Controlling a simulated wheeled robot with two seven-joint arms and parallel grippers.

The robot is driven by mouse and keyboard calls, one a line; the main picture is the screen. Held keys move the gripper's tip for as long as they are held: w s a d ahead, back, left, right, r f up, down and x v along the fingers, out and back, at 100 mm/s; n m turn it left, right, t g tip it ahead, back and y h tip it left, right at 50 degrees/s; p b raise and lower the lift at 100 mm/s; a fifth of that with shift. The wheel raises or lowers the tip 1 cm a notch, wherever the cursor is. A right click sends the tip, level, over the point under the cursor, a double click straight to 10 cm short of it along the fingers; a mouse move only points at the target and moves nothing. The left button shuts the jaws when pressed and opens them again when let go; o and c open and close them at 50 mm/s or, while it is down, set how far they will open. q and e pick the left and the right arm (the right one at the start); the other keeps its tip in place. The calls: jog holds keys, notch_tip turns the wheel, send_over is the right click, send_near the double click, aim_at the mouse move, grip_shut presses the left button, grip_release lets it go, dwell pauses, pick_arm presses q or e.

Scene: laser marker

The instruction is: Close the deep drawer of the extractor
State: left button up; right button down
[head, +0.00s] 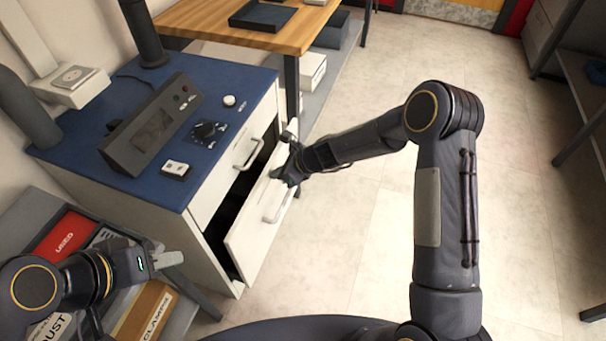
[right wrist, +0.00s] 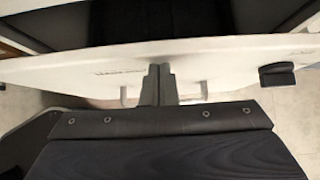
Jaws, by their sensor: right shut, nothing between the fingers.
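The extractor (head: 150,185) is a cabinet with a blue top at the left of the head view. Its deep drawer (head: 250,232) has a tall white front with a bar handle (head: 277,204), and it stands partly open with a dark gap behind the front. In the right wrist view the drawer front (right wrist: 225,62) spans the picture. My right gripper (right wrist: 157,85) is shut and empty, its fingertips at the outer face of the front between two pale handle posts; contact is unclear. My right gripper shows in the head view too (head: 283,172). My left gripper (head: 170,260) is at the lower left, away from the drawer.
A shallower upper drawer (head: 232,170) with a handle sits above the deep one. A control box (head: 150,130) stands on the blue top. A wooden table (head: 235,25) is behind. Bins labelled USED (head: 65,232) and CLAMPS (head: 150,310) lie lower left. Floor at right is clear.

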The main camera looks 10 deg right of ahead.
aim_at(268, 170)
jog(key=shift+w+a+p, duration=0.25)
jog(key=shift+w+a, duration=0.15)
jog(key=shift+a, duration=0.35)
jog(key=shift+w+a+p, duration=0.2)
jog(key=shift+w+a, duration=0.2)
jog(key=shift+a, duration=0.35)
jog(key=shift+d, duration=0.15)
